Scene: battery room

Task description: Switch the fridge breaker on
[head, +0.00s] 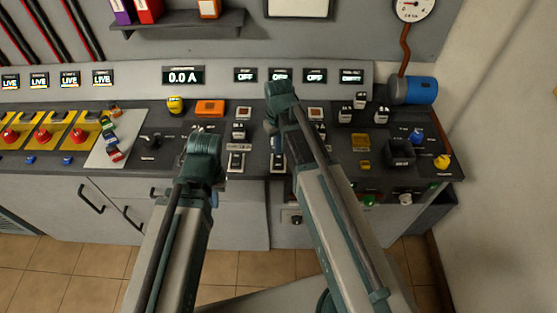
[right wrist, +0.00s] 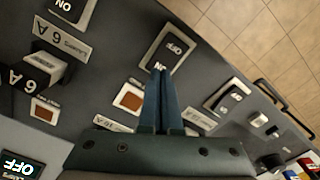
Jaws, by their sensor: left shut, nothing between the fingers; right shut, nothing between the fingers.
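My right gripper (right wrist: 158,72) is shut and empty in the right wrist view. Its tips are at the edge of a black rocker (right wrist: 170,45) marked OFF; I cannot tell whether they touch. This looks like the middle column's rocker, also in the head view (head: 278,161), which I take for the fridge breaker. Its name plate is hidden. The display (head: 279,75) above that column reads OFF. In the head view my right wrist covers part of the column. My left gripper (head: 213,198) is shut, over the panel's front edge, mostly hidden by its own wrist.
The neighbouring lights breaker (right wrist: 45,70) is marked 6 A, with a rocker (right wrist: 68,10) marked ON. Another rocker (head: 236,161) stands left of the middle column. Yellow isolators with red knobs (head: 42,132) fill the left. A blue cylinder (head: 414,90) is at the back right.

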